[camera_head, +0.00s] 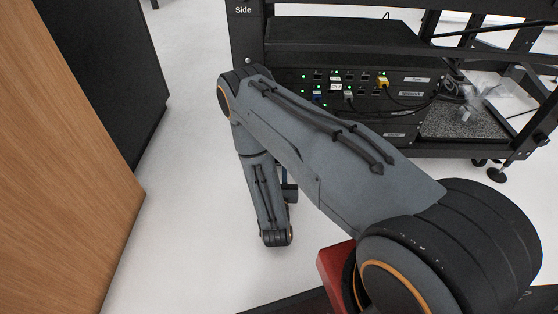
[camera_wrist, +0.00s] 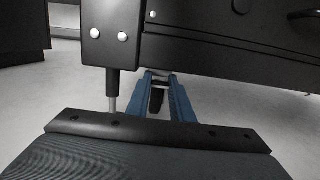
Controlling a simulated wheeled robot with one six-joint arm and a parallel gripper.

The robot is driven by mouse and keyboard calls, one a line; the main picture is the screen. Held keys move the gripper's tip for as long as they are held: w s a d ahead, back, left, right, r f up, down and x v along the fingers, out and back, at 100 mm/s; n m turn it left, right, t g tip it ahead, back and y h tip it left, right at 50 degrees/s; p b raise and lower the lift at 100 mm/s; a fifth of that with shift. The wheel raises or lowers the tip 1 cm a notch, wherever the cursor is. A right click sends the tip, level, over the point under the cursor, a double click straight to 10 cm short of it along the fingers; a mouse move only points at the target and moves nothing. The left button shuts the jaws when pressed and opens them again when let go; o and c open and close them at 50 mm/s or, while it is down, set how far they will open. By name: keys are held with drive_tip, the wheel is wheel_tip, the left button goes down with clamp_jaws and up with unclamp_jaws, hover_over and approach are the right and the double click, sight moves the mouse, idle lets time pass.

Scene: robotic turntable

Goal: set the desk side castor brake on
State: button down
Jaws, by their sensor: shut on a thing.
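My gripper (camera_wrist: 160,78) has blue fingers that reach low under the dark frame of the rack. They are shut on a small dark part (camera_wrist: 156,100), which appears to be the castor brake. The wheel and the brake's position cannot be made out. In the head view my arm hides most of the gripper; a bit of blue (camera_head: 285,178) shows beside the forearm.
The black equipment rack (camera_head: 345,145) with cables stands at the back right, its left post (camera_head: 245,40) marked "Side". In the wrist view a dark leg (camera_wrist: 112,85) stands left of the fingers. A wooden panel (camera_head: 65,160) stands left. Pale floor (camera_head: 190,230) between is clear.

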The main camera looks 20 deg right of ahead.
sight(278, 163)
drive_tip(key=c, duration=1.8)
unclamp_jaws()
drive_tip(key=shift+c, duration=0.2)
drive_tip(key=shift+s, duration=0.1)
drive_tip(key=p+v, duration=0.3)
drive_tip(key=p, duration=0.1)
drive_tip(key=shift+r, duration=0.2)
drive_tip(key=shift+p+v, duration=1.9)
drive_tip(key=shift+v, duration=0.45)
drive_tip(key=shift+f, duration=0.2)
drive_tip(key=shift+r, duration=0.1)
